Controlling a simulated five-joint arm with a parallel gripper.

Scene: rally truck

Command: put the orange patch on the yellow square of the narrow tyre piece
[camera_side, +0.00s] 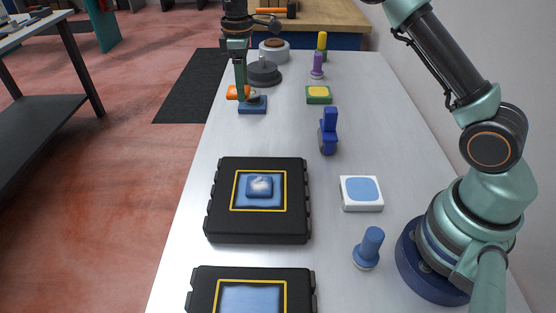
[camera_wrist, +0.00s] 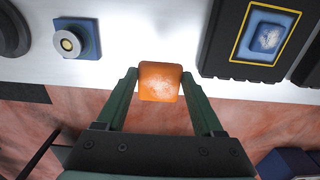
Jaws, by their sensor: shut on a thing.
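The orange patch (camera_wrist: 160,81) is a rounded square held between the fingertips of my gripper (camera_wrist: 160,76). In the side view, my gripper (camera_side: 241,88) holds the orange patch (camera_side: 233,93) at the far left edge of the bench, beside a blue block. One black tyre piece (camera_side: 222,215) lies flat mid-bench, with a blue patch (camera_side: 260,187) inside its yellow square. It also shows at top right in the wrist view (camera_wrist: 218,42). A second black tyre piece (camera_side: 205,290) with a yellow-outlined blue square is cut off by the near edge. I cannot tell which is the narrow one.
A blue block (camera_side: 252,107) with a round top is close to my gripper. A yellow-green block (camera_side: 319,95), a blue upright tool (camera_side: 328,130), a white-and-blue pad (camera_side: 361,193) and a blue knob (camera_side: 369,248) stand to the right. Bare bench separates the far blocks from the tyre pieces.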

